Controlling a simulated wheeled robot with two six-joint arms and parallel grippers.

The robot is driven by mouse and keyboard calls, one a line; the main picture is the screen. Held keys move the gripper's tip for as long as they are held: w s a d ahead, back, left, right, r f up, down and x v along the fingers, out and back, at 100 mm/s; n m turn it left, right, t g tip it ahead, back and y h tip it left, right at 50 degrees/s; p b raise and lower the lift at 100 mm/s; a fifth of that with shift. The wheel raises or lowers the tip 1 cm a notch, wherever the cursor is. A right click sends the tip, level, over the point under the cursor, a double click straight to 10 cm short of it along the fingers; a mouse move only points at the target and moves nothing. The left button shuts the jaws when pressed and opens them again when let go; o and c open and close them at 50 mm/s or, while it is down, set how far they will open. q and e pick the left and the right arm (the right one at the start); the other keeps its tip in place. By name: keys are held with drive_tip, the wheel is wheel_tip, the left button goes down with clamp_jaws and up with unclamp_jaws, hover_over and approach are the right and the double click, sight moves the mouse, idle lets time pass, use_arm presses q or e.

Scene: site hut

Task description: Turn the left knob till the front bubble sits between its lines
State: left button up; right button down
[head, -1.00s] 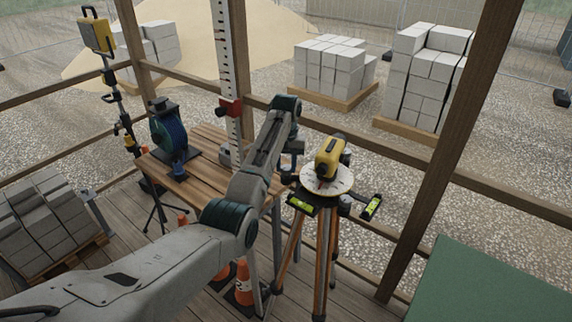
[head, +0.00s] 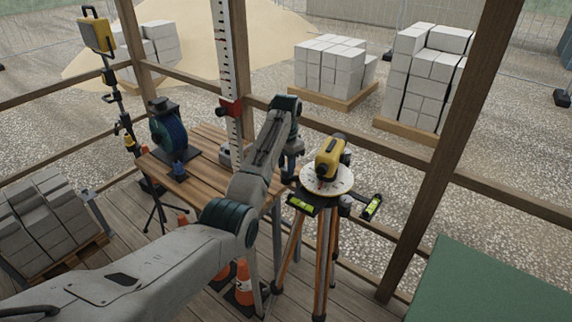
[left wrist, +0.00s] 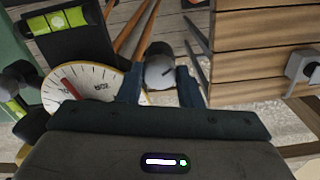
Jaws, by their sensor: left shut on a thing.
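The yellow level (head: 330,156) sits on a round pale dial plate (head: 343,183) on a wooden tripod (head: 325,250). The front vial (head: 301,204) is yellow-green on a dark mount and also shows in the left wrist view (left wrist: 57,20). A pale patch shows near its middle, but I cannot tell exactly how the bubble lies against the lines. My left gripper (head: 289,176) is at the left side of the plate. In the left wrist view its fingers (left wrist: 161,90) are shut around the grey left knob (left wrist: 160,70), which has a dark mark. My right gripper is out of view.
A second vial (head: 373,206) sticks out on the right. A slatted wooden table (head: 205,158) with a blue device (head: 168,130) is left of the tripod. Orange cones (head: 243,285) stand beneath my arm. A timber post (head: 440,150) and rail are right and behind.

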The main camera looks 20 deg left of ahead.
sight(286, 167)
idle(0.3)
use_arm(q)
drive_tip(key=o, duration=1)
drive_tip(key=shift+r, duration=0.1)
wheel_tip(286, 167, up, 10)
drive_tip(key=shift+w+r, duration=0.1)
drive_tip(key=shift+r, duration=0.15)
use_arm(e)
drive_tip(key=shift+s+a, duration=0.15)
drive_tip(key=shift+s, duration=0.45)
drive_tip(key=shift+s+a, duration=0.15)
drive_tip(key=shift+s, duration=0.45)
